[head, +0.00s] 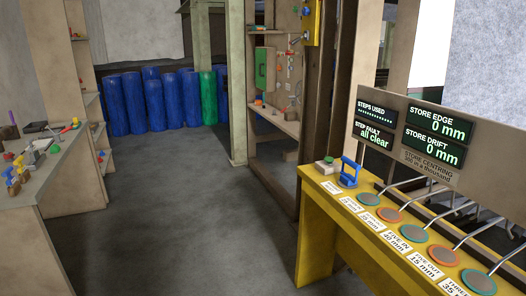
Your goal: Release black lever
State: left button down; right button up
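I cannot make out a black lever for certain. A yellow console (318,232) stands at the right, with a row of round orange and teal pads (390,215) and labels on its top. Thin grey bent rods (401,183) rise behind the pads. A blue handled object (348,173) and a small block with a green top (328,164) sit at the console's far end. A yellow box (312,22) with a small handle-like part beside it is on the far post. Neither gripper shows in the head view.
Black display boards (434,131) stand behind the console; one reads "all clear". A bench (50,172) with small coloured tools is at the left. Blue rolls (155,105) and a green roll (208,98) line the back. A wooden shelf (280,122) stands mid-right. The grey floor (185,215) between is clear.

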aim_at(294, 42)
jog(key=i+j, duration=0.1)
jog(key=i, duration=1.45)
jog(key=i+z, duration=0.35)
jog(key=i, duration=0.15)
jog(key=i+j+z, duration=0.35)
jog(key=i, duration=0.15)
jog(key=i+j+z, duration=0.35)
jog(key=i, duration=0.15)
jog(key=l, duration=0.1)
